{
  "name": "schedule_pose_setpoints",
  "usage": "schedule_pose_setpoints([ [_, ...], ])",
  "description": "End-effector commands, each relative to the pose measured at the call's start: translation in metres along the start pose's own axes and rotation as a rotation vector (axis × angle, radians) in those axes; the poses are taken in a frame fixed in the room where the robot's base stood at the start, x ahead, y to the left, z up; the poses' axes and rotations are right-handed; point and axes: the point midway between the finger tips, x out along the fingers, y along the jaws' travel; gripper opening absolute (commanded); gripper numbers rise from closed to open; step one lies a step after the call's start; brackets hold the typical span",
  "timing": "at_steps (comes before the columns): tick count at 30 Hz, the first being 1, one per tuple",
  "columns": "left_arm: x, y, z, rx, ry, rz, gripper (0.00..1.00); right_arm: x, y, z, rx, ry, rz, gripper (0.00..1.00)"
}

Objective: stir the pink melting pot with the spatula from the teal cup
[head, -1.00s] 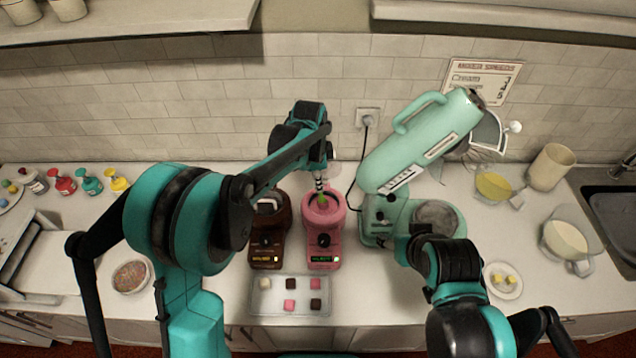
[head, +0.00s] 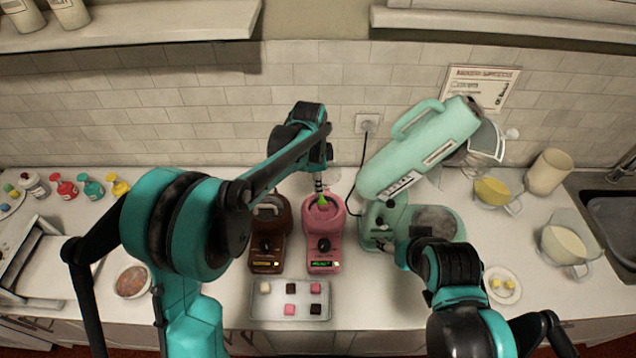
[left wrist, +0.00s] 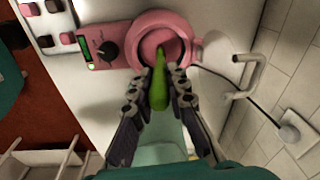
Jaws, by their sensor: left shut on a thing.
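The pink melting pot (head: 324,243) stands on the counter right of a brown one, its panel display lit green. My left gripper (head: 319,180) is above the back of its bowl, shut on the green spatula (head: 323,201). In the left wrist view the fingers (left wrist: 163,82) close on the spatula (left wrist: 158,92) from both sides. Its tip points into the round opening of the pink pot (left wrist: 150,30); contact with the contents cannot be told. I cannot make out the teal cup. My right arm is low at the right; its gripper (head: 403,254) is small and dark near the mixer.
The brown melting pot (head: 268,245) is close on the left. A teal stand mixer (head: 415,150) with raised head stands to the right. A tray (head: 262,310) with several small cubes lies in front. A power cord hangs from the wall socket (head: 367,124).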

Motion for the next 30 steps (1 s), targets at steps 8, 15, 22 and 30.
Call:
schedule_pose_setpoints([
  [8, -0.008, 0.0, -0.001, 0.0, 0.0, 0.0, 0.0, -0.004, 0.0, -0.003, 0.0, 0.0, 0.0, 0.59],
  [15, -0.033, -0.002, -0.003, 0.0, 0.0, 0.0, 0.0, -0.017, 0.0, -0.012, 0.0, 0.0, 0.0, 0.59],
  [22, -0.041, -0.002, -0.004, 0.0, 0.0, 0.0, 0.0, -0.02, 0.0, -0.014, 0.0, 0.0, 0.0, 0.59],
  [30, -0.04, -0.002, -0.004, 0.0, 0.0, 0.0, 0.0, -0.019, 0.0, -0.014, 0.0, 0.0, 0.0, 0.59],
])
